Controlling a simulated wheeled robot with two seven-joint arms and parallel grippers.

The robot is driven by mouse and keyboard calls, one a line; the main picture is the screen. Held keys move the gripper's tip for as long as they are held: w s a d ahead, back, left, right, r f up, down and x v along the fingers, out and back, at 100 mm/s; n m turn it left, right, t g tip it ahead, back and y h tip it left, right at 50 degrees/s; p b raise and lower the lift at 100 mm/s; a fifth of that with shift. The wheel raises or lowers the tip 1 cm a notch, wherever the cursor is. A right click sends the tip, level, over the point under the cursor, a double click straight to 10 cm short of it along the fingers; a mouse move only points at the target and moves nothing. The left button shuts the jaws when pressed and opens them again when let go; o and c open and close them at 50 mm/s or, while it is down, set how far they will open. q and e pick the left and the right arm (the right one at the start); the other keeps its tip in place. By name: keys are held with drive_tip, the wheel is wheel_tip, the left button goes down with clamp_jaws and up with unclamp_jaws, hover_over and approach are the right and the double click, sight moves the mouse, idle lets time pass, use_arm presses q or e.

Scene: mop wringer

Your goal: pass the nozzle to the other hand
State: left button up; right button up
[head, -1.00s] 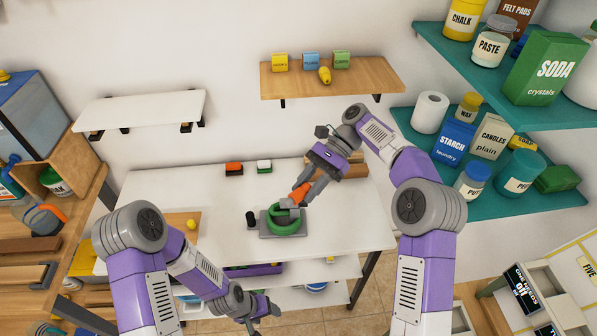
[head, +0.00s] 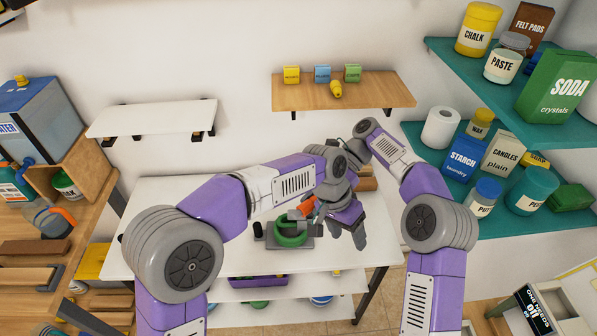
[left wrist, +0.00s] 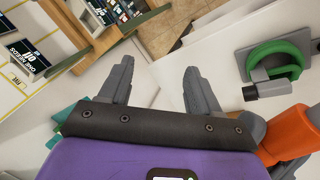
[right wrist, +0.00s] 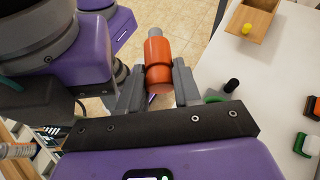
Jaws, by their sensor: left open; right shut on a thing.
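The nozzle is orange with a grey end. My right gripper (right wrist: 158,80) is shut on the nozzle (right wrist: 158,55), which sticks out past the fingertips in the right wrist view. In the head view the orange nozzle (head: 308,206) shows over the table, and most of my right gripper is hidden behind my left arm. My left gripper (head: 352,236) is open and empty, to the right of the nozzle. In the left wrist view nothing is between its fingers (left wrist: 158,72); the nozzle (left wrist: 287,133) is at the lower right, outside them.
A green ring (head: 291,238) on a grey base stands on the white table (head: 160,215), below the nozzle. A small black object (head: 258,230) stands beside it. Teal shelves (head: 510,230) with boxes and jars are at the right. A wooden shelf (head: 380,90) is on the wall.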

sight(298, 212)
use_arm(q)
drive_tip(key=w+a+r+m+t+y, duration=0.1)
drive_tip(key=w+a+r+y, duration=0.1)
drive_tip(key=a+r, duration=0.45)
drive_tip(key=w+a+r+m+t+y, duration=0.15)
drive_tip(key=a+r, duration=0.25)
drive_tip(key=r, duration=0.5)
drive_tip(key=shift+n+g, duration=0.25)
drive_tip(key=shift+n, duration=0.2)
drive_tip(key=f, duration=0.8)
drive_tip(key=w+f, duration=0.1)
drive_tip(key=f, duration=0.3)
drive_tip(key=shift+a, duration=0.25)
drive_tip(key=shift+c, duration=0.3)
drive_tip(key=c, duration=1)
drive_tip(key=shift+c, duration=0.4)
use_arm(e)
drive_tip(key=o, duration=1.1)
drive_tip(key=shift+o, duration=0.2)
drive_tip(key=shift+d, duration=0.1)
